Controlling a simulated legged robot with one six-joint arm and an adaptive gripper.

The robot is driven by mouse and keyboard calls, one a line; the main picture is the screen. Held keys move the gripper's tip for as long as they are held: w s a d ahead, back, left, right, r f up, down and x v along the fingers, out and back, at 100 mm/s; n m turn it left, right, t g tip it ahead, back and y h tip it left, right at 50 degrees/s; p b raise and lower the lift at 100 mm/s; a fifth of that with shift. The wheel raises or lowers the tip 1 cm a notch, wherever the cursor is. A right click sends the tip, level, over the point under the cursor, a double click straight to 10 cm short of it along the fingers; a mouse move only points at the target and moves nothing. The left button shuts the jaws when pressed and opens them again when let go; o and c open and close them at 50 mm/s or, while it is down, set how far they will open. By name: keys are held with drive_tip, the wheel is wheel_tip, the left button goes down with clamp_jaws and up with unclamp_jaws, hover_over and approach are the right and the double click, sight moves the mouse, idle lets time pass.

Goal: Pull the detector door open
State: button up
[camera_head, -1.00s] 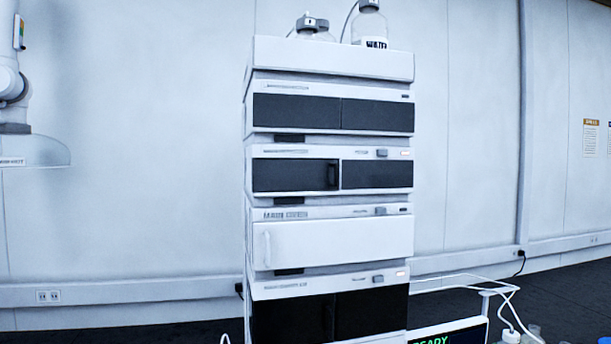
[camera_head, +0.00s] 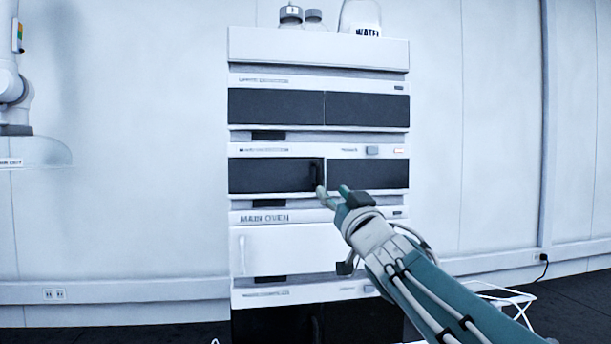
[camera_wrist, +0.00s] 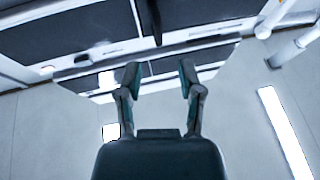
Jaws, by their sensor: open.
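The instrument stack (camera_head: 318,49) stands against the wall. Its second module from the top has a dark left door panel (camera_head: 270,176) with a black vertical handle (camera_head: 317,173) at its right edge. The door looks shut; its label is too blurred to read. My gripper (camera_head: 332,191) is open and empty, with its fingertips close to the lower end of the handle. In the wrist view, my gripper (camera_wrist: 160,75) shows two spread fingers, and the dark handle (camera_wrist: 152,20) lies beyond the fingertips, roughly in line with the gap. I see no contact.
A module below, with a white door (camera_head: 285,250), reads "MAIN OVEN"; my arm covers its right part. Bottles, one a water bottle (camera_head: 361,18), stand on top of the stack. A white device (camera_head: 12,90) is at the far left.

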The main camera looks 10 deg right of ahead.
sight(319, 176)
drive_tip(key=x, duration=0.8)
drive_tip(key=shift+w+d+f, duration=0.1)
drive_tip(key=shift+d, duration=0.1)
drive_tip(key=shift+w+a, duration=0.1)
drive_tip(key=shift+a, duration=0.1)
clamp_jaws()
